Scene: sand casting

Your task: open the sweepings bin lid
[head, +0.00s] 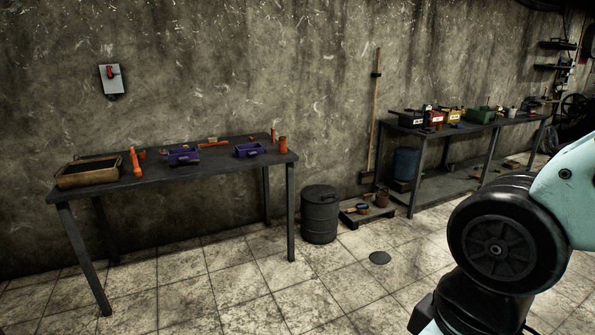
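A dark grey round bin (320,218) stands on the floor against the wall, just right of the left table. I take it to be the sweepings bin. Its flat round lid (319,192) sits on top and looks closed. Part of my arm fills the lower right of the head view, apart from the bin. My gripper is not in view.
A dark table (225,163) with a tan box, purple trays and orange items stands left of the bin. A low pallet (352,217) with small pots lies to its right. A second bench (450,130) stands farther right.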

